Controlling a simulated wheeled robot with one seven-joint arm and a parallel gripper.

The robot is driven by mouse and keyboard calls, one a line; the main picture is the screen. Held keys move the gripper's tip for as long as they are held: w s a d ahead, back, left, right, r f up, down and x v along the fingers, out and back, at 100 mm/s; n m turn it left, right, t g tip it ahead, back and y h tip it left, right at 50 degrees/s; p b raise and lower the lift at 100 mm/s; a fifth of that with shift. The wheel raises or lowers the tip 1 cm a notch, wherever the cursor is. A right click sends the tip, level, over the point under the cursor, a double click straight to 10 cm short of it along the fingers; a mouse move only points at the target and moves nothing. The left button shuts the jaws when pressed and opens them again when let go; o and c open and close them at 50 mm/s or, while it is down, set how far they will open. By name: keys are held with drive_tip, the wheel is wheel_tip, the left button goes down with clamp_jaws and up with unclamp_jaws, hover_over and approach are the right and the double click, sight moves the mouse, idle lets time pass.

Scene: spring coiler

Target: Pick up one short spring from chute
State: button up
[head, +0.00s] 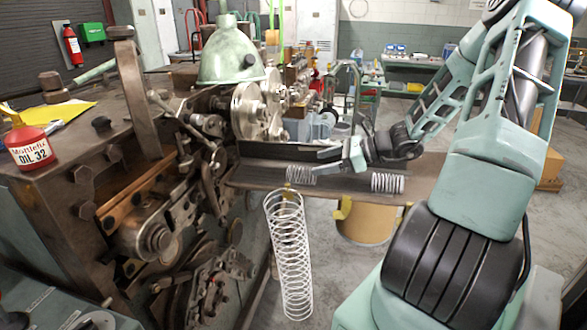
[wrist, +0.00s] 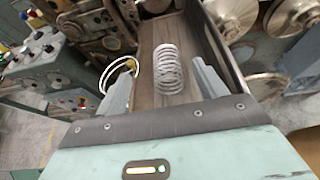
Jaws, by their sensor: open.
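A short wire spring (head: 300,174) lies in the dark metal chute (head: 270,181) at its left part, near the coiler. A second short spring (head: 388,183) lies in the chute further right, on the other side of my gripper. My gripper (head: 326,161) is over the chute with its jaws open and pointing left. In the wrist view one short spring (wrist: 168,70) shows between and ahead of the two open fingers. No contact with it is visible, and the exact height gap cannot be told.
A long white spring (head: 290,255) stands in front of the chute, its top coils close to the chute's near edge. The coiler machine (head: 160,235) fills the left. A yellow-brown drum (head: 366,222) stands below the chute. A red oil can (head: 30,147) sits on the machine.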

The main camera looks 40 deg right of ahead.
sight(302, 174)
drive_tip(key=shift+d+f+m+b, duration=0.15)
drive_tip(key=shift+d+f+b, duration=0.15)
drive_tip(key=shift+f, duration=0.35)
drive_tip(key=shift+d+f+m+b, duration=0.15)
drive_tip(key=shift+f+b, duration=0.25)
drive_tip(key=shift+f, duration=0.2)
drive_tip(key=shift+h, duration=0.3)
drive_tip(key=shift+p+x, duration=1.15)
drive_tip(key=shift+x, duration=2.55)
drive_tip(key=shift+a+r, duration=0.1)
drive_tip(key=c, duration=1.1)
